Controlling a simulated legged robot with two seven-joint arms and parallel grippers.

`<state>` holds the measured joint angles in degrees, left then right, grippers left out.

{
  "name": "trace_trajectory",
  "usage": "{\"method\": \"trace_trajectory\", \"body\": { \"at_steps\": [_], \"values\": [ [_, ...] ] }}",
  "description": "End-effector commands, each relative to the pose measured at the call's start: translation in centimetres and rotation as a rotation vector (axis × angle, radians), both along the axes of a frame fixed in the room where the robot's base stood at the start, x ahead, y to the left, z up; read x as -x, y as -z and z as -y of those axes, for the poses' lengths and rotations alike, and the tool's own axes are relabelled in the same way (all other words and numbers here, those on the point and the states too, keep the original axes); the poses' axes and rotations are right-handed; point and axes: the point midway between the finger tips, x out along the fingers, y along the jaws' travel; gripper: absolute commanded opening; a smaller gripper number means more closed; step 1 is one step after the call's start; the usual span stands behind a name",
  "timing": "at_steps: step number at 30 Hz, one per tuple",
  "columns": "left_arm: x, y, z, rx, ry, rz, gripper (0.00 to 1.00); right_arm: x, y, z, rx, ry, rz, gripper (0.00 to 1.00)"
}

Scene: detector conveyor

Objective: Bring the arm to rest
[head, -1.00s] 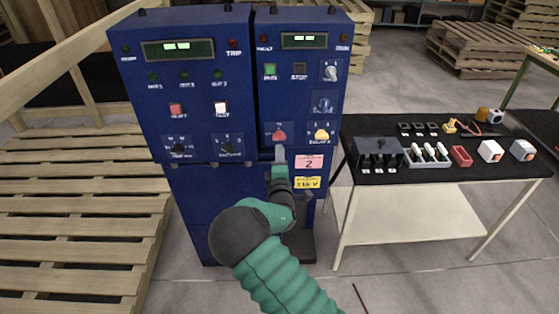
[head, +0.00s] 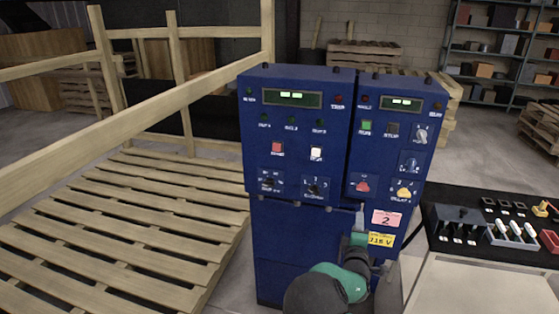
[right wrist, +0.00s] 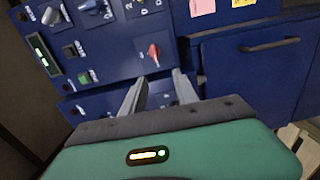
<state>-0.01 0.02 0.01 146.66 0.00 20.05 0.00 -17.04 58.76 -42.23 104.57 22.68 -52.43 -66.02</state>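The blue detector cabinet (head: 300,225) stands in the middle of the head view. My right arm comes up from the bottom edge, its gripper (head: 358,240) low in front of the right cabinet half, beside the yellow label (head: 382,239). In the right wrist view the two grey fingers of my right gripper (right wrist: 160,80) are apart with nothing between them. The red knob (right wrist: 154,54) lies beyond the fingertips, apart from them. It also shows in the head view (head: 362,187), above the gripper. My left gripper is in neither view.
A black-topped table (head: 459,199) with switches and small parts stands at the right, close to the cabinet. Shelves (head: 500,45) are at the back right.

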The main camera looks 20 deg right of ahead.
Motion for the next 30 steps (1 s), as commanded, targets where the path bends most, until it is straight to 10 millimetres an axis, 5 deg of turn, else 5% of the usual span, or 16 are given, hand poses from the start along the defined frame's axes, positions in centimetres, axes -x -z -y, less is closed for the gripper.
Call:
{"method": "trace_trajectory", "body": {
  "at_steps": [3,5,8,12,15,18,22,30],
  "values": [
    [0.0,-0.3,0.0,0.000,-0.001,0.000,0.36,2.6,2.2,-0.2,-0.274,0.067,-0.041,0.35],
    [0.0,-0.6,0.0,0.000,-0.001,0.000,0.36,5.1,4.3,-2.1,-0.525,0.122,-0.086,0.35],
    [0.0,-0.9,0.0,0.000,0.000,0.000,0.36,10.8,7.0,-8.6,-0.951,0.224,-0.201,0.35],
    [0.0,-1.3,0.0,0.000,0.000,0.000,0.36,19.7,7.3,-17.6,-1.309,0.367,-0.389,0.35],
    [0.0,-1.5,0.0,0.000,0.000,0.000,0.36,26.0,6.7,-21.7,-1.418,0.478,-0.508,0.35],
    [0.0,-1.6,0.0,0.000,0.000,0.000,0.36,30.6,6.3,-23.6,-1.448,0.571,-0.579,0.35],
    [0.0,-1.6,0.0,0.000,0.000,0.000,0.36,33.0,6.2,-24.1,-1.450,0.628,-0.611,0.35],
    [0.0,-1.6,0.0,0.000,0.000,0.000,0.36,33.0,6.3,-24.1,-1.451,0.631,-0.612,0.35]
  ]
}}
